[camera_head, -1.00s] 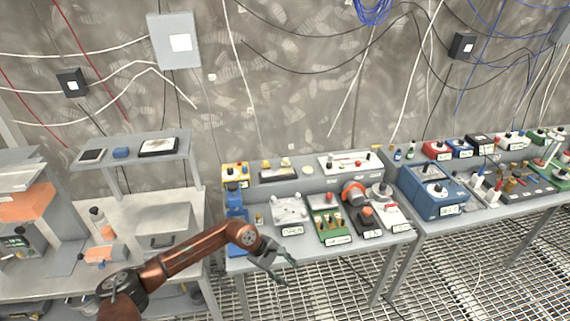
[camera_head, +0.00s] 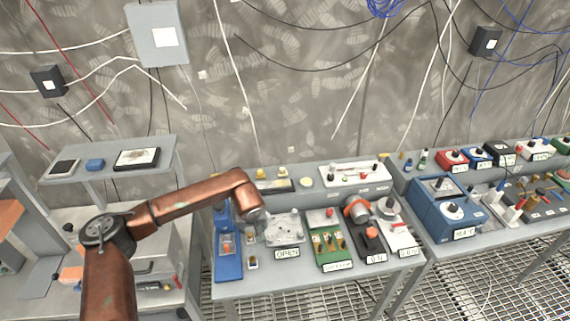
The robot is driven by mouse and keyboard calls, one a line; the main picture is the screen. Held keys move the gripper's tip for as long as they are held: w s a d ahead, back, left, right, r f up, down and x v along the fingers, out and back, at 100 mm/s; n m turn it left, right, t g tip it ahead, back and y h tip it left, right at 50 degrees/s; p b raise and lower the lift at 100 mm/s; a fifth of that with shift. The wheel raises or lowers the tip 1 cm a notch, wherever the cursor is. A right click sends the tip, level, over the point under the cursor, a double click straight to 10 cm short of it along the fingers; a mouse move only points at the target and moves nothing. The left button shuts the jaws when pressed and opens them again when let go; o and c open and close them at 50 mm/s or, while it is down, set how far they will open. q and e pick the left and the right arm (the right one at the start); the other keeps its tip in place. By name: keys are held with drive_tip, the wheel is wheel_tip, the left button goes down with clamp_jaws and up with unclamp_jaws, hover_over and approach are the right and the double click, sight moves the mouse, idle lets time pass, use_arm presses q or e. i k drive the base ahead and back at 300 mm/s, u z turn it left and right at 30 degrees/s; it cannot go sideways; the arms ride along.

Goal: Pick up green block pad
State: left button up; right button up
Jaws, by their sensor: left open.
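The green block pad (camera_head: 330,248) is a flat green board with small brass and dark parts on top and a white label at its front edge. It lies on the middle bench in the head view. My left gripper (camera_head: 260,222) is above the same bench, to the left of the green pad and apart from it. It hangs by the left edge of the grey plate labelled OPEN (camera_head: 285,230). It is open and looks empty, though its fingers show small and foreshortened. My right gripper is not in view.
A blue device (camera_head: 228,250) stands left of the gripper. An orange-and-black device (camera_head: 366,237) and a white switch board (camera_head: 398,235) sit right of the green pad. A blue box (camera_head: 445,208) stands on the right bench. A raised shelf runs behind.

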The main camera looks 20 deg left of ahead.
sight(283, 172)
drive_tip(key=i, duration=1.3)
